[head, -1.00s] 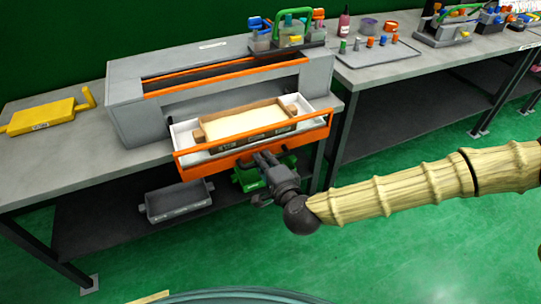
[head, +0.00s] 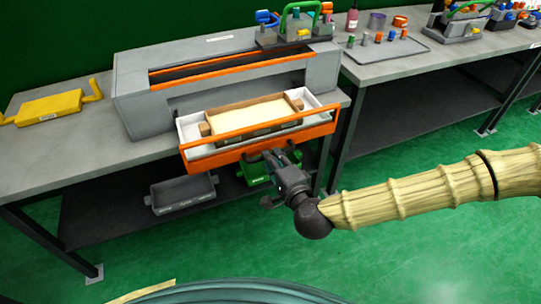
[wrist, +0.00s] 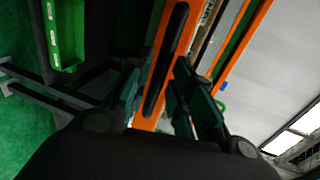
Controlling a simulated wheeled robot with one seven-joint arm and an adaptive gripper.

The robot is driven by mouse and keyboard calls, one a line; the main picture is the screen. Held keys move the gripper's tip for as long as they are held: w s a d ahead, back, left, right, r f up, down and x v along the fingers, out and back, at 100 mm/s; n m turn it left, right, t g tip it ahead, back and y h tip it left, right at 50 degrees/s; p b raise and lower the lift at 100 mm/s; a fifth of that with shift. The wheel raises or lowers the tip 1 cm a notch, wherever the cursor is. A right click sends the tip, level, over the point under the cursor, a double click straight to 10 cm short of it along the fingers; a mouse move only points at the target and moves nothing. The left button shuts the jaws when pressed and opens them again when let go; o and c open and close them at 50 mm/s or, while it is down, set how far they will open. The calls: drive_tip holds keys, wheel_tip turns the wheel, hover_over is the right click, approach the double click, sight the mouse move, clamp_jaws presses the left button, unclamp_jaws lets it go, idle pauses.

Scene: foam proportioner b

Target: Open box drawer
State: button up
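The grey box (head: 140,105) stands on the workbench. Its drawer, with an orange front (head: 262,135) and white inside walls, is pulled out toward me. A wooden-rimmed tray with a cream surface (head: 252,115) lies in the drawer. My gripper (head: 275,156) is at the lower middle of the drawer front. In the wrist view, the black handle (wrist: 168,58) on the orange front (wrist: 205,30) lies between my two fingers (wrist: 162,85). The fingers look apart, with orange showing on both sides of the handle. Contact with the handle cannot be told.
A yellow tray (head: 48,108) lies on the bench at left. A caddy of bottles (head: 292,32) stands on the box. A grey bin (head: 182,193) and a green bin (head: 255,172) are on the lower shelf. Green floor in front is clear.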

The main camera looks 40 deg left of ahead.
drive_tip(key=v, duration=0.9)
drive_tip(key=shift+d, duration=0.15)
drive_tip(key=shift+s+f, duration=0.1)
